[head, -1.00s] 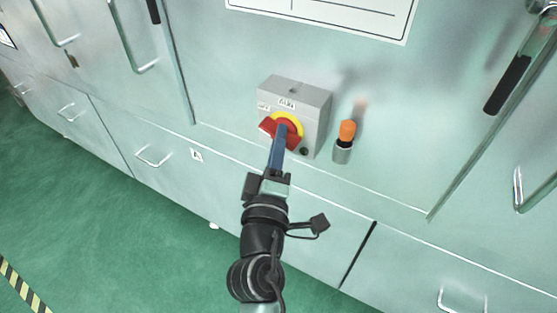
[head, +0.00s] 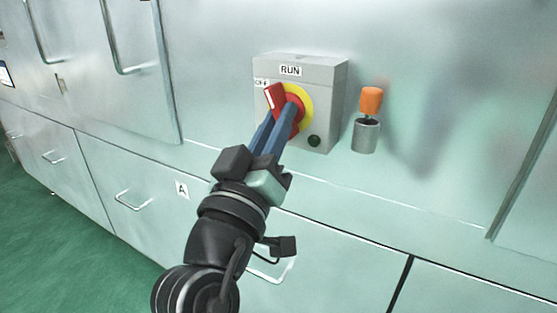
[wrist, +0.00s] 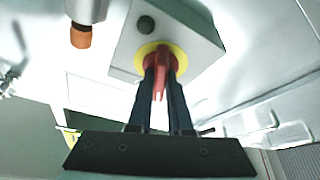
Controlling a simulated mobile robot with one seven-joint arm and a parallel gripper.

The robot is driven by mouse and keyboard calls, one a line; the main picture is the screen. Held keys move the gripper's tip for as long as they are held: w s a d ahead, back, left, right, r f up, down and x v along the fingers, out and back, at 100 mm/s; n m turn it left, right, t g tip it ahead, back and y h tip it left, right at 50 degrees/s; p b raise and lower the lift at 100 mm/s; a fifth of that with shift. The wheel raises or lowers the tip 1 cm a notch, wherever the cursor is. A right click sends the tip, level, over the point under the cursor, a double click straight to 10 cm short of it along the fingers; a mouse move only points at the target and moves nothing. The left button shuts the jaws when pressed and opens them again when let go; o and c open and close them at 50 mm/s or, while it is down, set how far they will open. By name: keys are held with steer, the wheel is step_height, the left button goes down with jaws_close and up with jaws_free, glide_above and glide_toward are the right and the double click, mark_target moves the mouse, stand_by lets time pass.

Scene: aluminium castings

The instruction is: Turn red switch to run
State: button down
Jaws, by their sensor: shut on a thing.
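The red switch (head: 275,97) is a handle on a yellow disc (head: 305,104), on the front of a grey box (head: 333,90). The box has a RUN label (head: 290,71) at the top and an OFF label (head: 261,83) at the left. The handle's white-marked end points up and left, apart from the RUN label. My gripper (head: 285,116) is shut on the red handle with its blue fingers. In the wrist view the fingers (wrist: 162,75) lie on both sides of the red handle (wrist: 159,86). The fingertips partly hide the handle.
A dark round button (head: 314,141) sits low on the box. An orange-topped item (head: 371,101) stands in a grey cup (head: 365,136) to the right, close to the box. Drawers with bar handles (head: 132,200) lie below. The ledge right of the cup looks clear.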

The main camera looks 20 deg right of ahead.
steer(key=m+g+h+b, duration=0.1)
steer(key=m+b, duration=0.1)
steer(key=m+h+b, duration=0.1)
steer(key=m+b, duration=0.1)
steer(key=b, duration=0.1)
steer(key=m+g+b, duration=0.1)
steer(key=m+b, duration=0.1)
steer(key=m, duration=0.1)
steer(key=shift+w+a+f+g+h+b, duration=0.1)
steer(key=shift+f+g+h+b, duration=0.1)
steer(key=shift+g+h+b, duration=0.15)
steer(key=shift+r, duration=0.15)
steer(key=c, duration=0.8)
jaws_free()
steer(key=shift+c, duration=0.2)
steer(key=p+v, duration=0.1)
steer(key=v, duration=1.2)
steer(key=shift+w, duration=0.1)
